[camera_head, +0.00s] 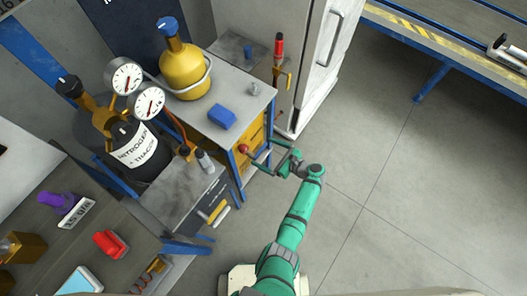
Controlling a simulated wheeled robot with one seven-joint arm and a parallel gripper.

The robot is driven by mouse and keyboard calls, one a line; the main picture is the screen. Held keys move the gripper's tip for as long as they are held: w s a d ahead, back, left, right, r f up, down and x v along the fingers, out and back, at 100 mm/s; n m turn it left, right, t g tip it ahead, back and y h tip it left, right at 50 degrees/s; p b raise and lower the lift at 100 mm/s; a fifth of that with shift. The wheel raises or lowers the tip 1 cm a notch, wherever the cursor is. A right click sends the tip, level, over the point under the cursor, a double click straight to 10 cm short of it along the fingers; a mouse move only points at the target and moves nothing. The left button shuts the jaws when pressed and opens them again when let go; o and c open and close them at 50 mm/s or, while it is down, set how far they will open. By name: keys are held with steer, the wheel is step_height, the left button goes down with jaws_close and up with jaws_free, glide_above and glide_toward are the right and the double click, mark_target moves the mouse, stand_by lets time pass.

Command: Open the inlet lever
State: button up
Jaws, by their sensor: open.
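A lever with a round red knob (243,149) stands out from the front of the metal cart, at its near right corner. No label reading inlet is legible, so I cannot tell for sure that this is the inlet lever. My gripper (259,161) is open, on the end of the green arm, just right of the red knob. The fingers point left towards the lever; whether they touch it is too small to tell. The lever's lower part is partly hidden by the gripper.
The cart top (238,88) carries a yellow bottle (183,72) and a blue block (222,117). A red-handled brass valve (279,50) stands behind. A nitrogen cylinder (140,155) with gauges is left. A white cabinet (318,60) stands behind right. The floor (410,190) at right is clear.

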steer(key=shift+x, duration=0.8)
steer(key=shift+c, duration=0.2)
steer(key=c, duration=1.5)
steer(key=shift+o, duration=0.2)
steer(key=shift+a, duration=0.1)
